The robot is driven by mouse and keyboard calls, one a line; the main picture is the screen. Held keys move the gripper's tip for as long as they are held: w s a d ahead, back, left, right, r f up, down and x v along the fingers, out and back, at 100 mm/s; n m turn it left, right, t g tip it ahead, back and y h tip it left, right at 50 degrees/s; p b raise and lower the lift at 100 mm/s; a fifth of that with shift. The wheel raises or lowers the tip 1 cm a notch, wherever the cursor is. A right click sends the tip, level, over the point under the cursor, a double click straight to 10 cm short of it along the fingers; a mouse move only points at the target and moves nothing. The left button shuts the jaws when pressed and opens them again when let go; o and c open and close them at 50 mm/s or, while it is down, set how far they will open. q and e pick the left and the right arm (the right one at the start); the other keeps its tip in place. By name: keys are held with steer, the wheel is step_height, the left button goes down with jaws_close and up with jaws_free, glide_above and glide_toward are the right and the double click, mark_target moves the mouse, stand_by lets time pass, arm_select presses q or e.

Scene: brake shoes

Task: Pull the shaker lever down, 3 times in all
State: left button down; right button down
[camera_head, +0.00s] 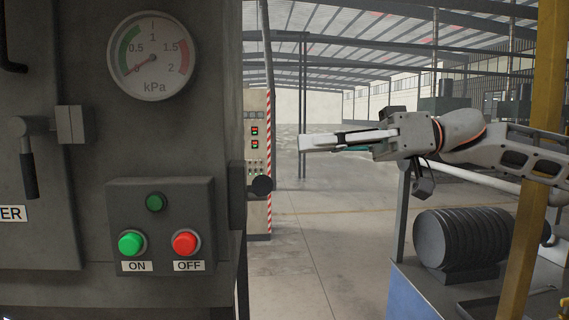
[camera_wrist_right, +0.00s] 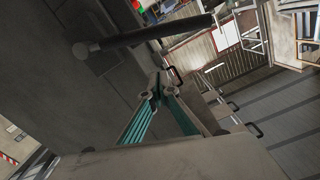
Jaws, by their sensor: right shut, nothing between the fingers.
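A dark lever sticks out at the cabinet's right edge in the head view, where I see mainly its round black end (camera_head: 261,185). In the right wrist view a dark lever bar (camera_wrist_right: 160,33) lies across the upper part, beside the grey cabinet wall; it looks like the same lever. My right gripper (camera_head: 301,143) points left, above and to the right of the black end, apart from it. Its fingers (camera_wrist_right: 156,88) are shut with nothing between them, and the bar lies beyond their tips in the right wrist view. My left gripper is out of view.
The grey cabinet (camera_head: 215,120) fills the left, with a gauge (camera_head: 153,57), a green button (camera_head: 131,243), a red button (camera_head: 185,243) and a black-handled latch (camera_head: 30,170). A yellow post (camera_head: 535,160) and a ribbed drum (camera_head: 462,238) stand at right.

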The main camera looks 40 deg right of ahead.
steer(key=w+a+f, duration=0.1)
steer(key=a+f, duration=0.3)
steer(key=a, duration=0.1)
steer(key=shift+w, duration=0.3)
stand_by(0.4)
